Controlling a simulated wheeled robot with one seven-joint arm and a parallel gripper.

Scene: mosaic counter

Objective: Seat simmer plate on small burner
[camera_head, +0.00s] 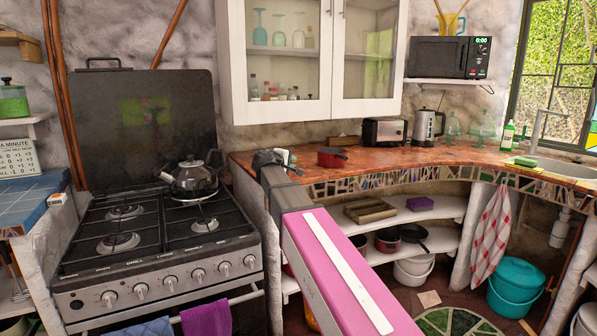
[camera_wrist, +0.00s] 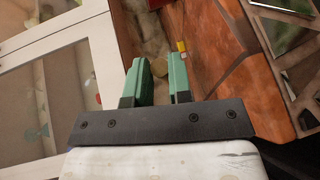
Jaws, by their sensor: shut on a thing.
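My gripper (camera_head: 283,155) is over the left end of the copper-coloured counter, just right of the hob. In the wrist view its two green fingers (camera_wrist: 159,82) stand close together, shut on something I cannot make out. I cannot pick out the simmer plate in either view. The black gas hob (camera_head: 85,228) is at the left with its grates bare except at the back right. Its front right burner (camera_head: 205,226) looks the smallest, and nothing sits on it.
A steel kettle (camera_head: 193,181) stands on the hob's back right. A red pan (camera_head: 332,157), toaster (camera_head: 384,132) and electric kettle (camera_head: 428,126) are on the counter (camera_head: 400,157). White glass-door cabinets (camera_head: 340,108) hang above. The hob's raised lid (camera_head: 92,130) stands behind it.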

